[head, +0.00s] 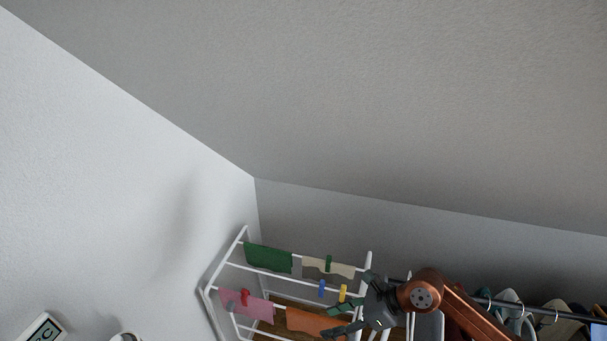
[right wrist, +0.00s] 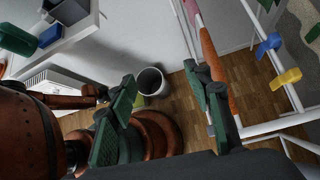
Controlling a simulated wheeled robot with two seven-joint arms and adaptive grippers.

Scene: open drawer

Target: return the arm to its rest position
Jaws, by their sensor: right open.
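My right gripper (head: 333,321) is at the bottom of the head view, where its arm (head: 455,305) comes in from the right. It overlaps the white drying rack (head: 211,301) in the picture. In the right wrist view the gripper (right wrist: 160,85) has its two green-padded fingers wide apart, with nothing between them. I cannot tell from the pictures whether it touches the rack. My left gripper is not in view.
The rack holds a green cloth (head: 268,258), a pink cloth (head: 252,310) and an orange cloth (head: 305,322). Clothes on hangers (head: 508,297) are at the right. The right wrist view shows a bin (right wrist: 152,81) on the wooden floor and white furniture (right wrist: 75,42) upper left.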

